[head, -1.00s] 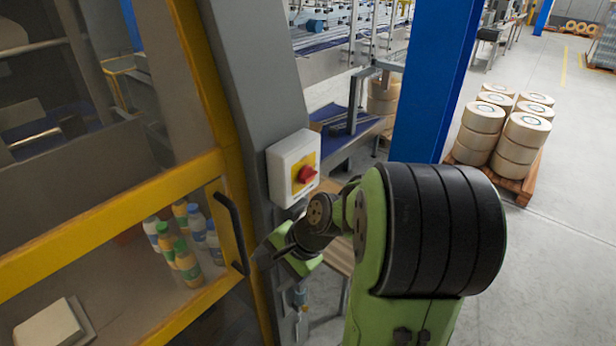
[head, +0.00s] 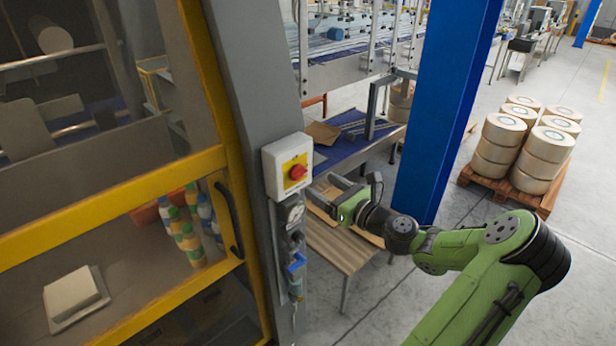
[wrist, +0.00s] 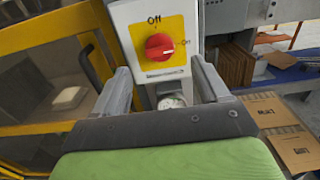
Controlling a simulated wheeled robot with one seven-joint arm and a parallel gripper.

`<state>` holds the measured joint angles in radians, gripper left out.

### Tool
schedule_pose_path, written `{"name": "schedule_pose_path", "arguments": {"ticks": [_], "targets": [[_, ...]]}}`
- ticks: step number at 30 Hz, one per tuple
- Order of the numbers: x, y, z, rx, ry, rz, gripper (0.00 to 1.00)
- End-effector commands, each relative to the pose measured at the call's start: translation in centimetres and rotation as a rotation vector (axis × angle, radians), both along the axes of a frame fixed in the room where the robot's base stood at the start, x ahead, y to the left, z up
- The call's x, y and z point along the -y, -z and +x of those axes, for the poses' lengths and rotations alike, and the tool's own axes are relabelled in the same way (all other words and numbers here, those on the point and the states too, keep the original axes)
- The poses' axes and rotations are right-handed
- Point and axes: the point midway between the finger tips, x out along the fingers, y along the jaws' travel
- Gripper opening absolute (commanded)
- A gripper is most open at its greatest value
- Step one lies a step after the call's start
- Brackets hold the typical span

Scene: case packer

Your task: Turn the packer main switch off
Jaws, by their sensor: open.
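The packer main switch is a red rotary knob (head: 298,172) on a yellow plate, on the front of a white box (head: 274,178) fixed to the grey machine post. In the wrist view the knob (wrist: 159,47) has "Off" printed above it and "On" to its right. A pale mark on the knob lies on its right side, roughly towards "On". My gripper (head: 322,191) is open and empty, just right of and below the box in the head view. In the wrist view its fingers (wrist: 160,70) stand left and right of the knob, which appears ahead between them, apart from both.
Below the box on the post are a round gauge (head: 295,213) and a blue-handled fitting (head: 296,262). A yellow-framed door with a black handle (head: 229,220) is at left. A wooden table (head: 345,250) and blue pillar (head: 440,120) stand to the right.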

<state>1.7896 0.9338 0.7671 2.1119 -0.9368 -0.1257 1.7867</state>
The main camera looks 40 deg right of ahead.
Motion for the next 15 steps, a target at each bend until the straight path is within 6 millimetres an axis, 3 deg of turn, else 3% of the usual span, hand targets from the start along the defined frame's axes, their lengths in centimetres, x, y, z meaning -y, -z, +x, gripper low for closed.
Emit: {"name": "schedule_pose_path", "arguments": {"ticks": [3,7,15], "targets": [[-0.2,-0.2,3.0,0.001,-0.004,-0.001,0.74],[-0.3,-0.2,5.2,0.001,-0.003,-0.001,0.74],[-0.2,0.0,6.3,-0.001,0.000,0.000,0.74]]}}
